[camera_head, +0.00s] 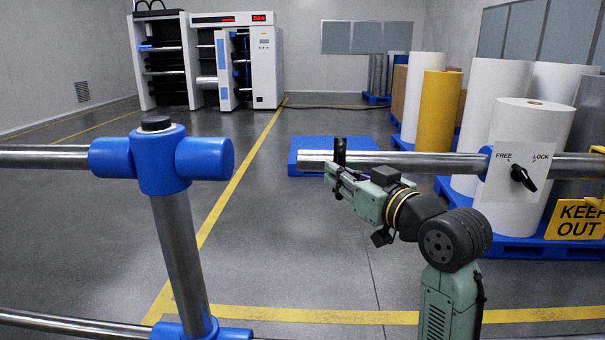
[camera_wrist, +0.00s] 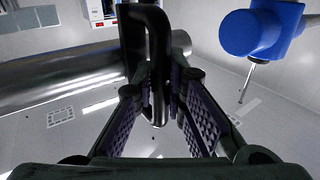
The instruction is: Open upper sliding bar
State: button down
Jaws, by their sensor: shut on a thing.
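The upper sliding bar (camera_head: 420,162) is a horizontal silver metal tube at the right in the head view. Its left end stands apart from the blue fitting (camera_head: 165,158), with an open gap between them. A black upright handle (camera_head: 340,152) is fixed near the bar's left end. My gripper (camera_head: 335,175) is at this handle, and in the wrist view my gripper (camera_wrist: 165,105) is shut on the black handle (camera_wrist: 146,50). The bar (camera_wrist: 60,80) also shows there, with the blue fitting (camera_wrist: 262,30) at upper right.
A white plate marked FREE and LOCK (camera_head: 518,170) carries a black knob (camera_head: 523,177) turned toward the lower right. Blue pallets with large rolls (camera_head: 520,130) stand behind the bar. A yellow KEEP OUT sign (camera_head: 577,219) hangs at right. Floor beyond the gap is clear.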

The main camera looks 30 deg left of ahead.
send_near(455, 168)
jog(key=x, duration=0.4)
jog(key=shift+w+a, duration=0.1)
jog(key=c, duration=1.6)
grip_release()
jog(key=v, duration=1.2)
jog(key=shift+r, duration=0.15)
